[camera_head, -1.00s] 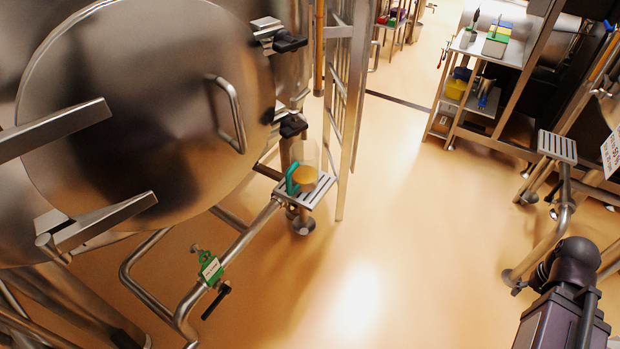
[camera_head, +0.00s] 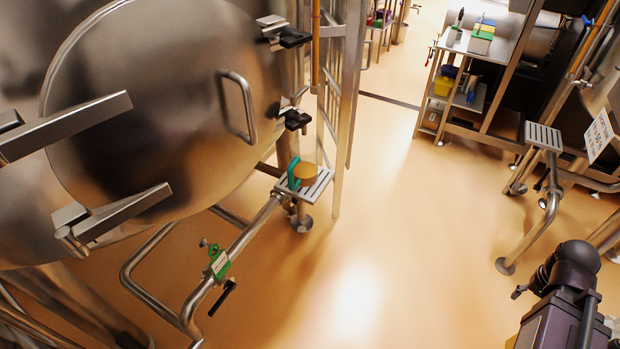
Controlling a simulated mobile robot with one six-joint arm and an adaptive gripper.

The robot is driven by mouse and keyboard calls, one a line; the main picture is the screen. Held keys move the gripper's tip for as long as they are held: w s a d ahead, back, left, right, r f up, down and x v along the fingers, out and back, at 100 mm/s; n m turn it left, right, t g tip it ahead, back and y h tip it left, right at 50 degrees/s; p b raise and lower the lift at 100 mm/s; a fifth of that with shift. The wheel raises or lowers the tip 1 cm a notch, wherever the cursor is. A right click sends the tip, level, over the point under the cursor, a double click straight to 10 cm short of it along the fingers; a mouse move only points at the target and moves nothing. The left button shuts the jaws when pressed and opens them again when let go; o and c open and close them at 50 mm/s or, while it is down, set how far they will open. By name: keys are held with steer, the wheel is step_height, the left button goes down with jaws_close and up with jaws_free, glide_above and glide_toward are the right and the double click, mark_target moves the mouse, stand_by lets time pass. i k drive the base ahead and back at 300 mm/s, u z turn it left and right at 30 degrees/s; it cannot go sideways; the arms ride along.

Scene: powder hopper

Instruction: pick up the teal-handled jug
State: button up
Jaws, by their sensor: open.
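The jug (camera_head: 305,171) stands on a small slatted metal platform (camera_head: 316,189) beside the large steel vessel, near the middle of the view. Its teal handle (camera_head: 293,172) is on the left side, and amber contents show in it. The jug's clear walls are hard to make out. My gripper is not in view. A dark part of my own body shows at the lower right, well apart from the jug.
The vessel's round door (camera_head: 165,110) fills the left. A pipe with a green-handled valve (camera_head: 219,263) runs low in front of the jug. A ladder-like frame (camera_head: 343,100) stands just behind. Another slatted platform (camera_head: 543,136) is at right. The middle floor is clear.

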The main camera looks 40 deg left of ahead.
mark_target(302, 170)
steer(key=k, duration=1.7)
steer(key=u, duration=1.55)
steer(key=i, duration=1)
steer(key=z, duration=0.05)
